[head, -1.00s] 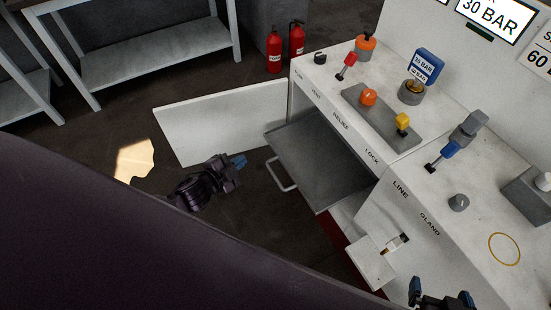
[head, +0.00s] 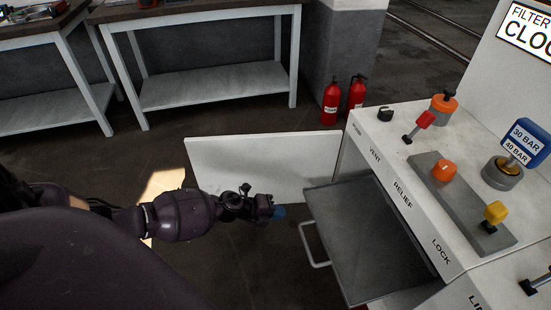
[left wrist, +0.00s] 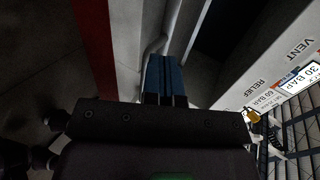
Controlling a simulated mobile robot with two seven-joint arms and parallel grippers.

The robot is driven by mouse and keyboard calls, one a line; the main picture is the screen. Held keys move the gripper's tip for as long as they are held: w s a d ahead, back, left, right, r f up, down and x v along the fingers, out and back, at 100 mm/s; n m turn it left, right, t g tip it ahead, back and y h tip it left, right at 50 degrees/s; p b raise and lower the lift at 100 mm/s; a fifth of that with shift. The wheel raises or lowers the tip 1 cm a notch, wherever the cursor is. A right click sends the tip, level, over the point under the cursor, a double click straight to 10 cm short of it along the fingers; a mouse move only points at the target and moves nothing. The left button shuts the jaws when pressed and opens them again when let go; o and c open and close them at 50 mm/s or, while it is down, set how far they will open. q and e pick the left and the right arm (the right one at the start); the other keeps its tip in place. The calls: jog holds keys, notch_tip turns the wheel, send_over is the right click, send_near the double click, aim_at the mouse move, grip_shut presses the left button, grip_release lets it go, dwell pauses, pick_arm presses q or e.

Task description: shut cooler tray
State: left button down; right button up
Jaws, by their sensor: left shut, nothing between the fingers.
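The cooler tray (head: 372,243) is a flat grey tray, pulled out of the white cabinet on the right in the head view. Its pale loop handle (head: 312,244) sticks out from its left edge. My left gripper (head: 278,211) is shut and empty, just left of the tray and its handle, with blue fingertips pointing toward them. A small gap shows between fingertips and handle. In the left wrist view the shut blue fingers (left wrist: 165,78) point at a pale curved bar that I cannot surely identify. My right gripper is out of view.
A white door panel (head: 262,168) stands open behind my left gripper. The cabinet top carries a red lever (head: 418,126), orange knobs and a yellow knob (head: 494,214). Two red extinguishers (head: 331,102) and workbenches (head: 205,78) stand behind. The floor left of the tray is clear.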

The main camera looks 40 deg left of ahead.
aim_at(312, 213)
pick_arm(q)
jog(key=shift+w+d+r+b+x, duration=0.15)
jog(key=shift+r+b+x, duration=0.15)
jog(key=shift+x, duration=1.25)
jog(key=shift+w+d+r+b+x, duration=0.1)
jog(key=shift+r+b+x, duration=0.15)
jog(key=shift+x, duration=1.25)
jog(key=shift+w+d+r+b+x, duration=0.15)
jog(key=shift+r+b+x, duration=0.15)
jog(key=shift+x, duration=1.25)
jog(key=shift+a, duration=0.1)
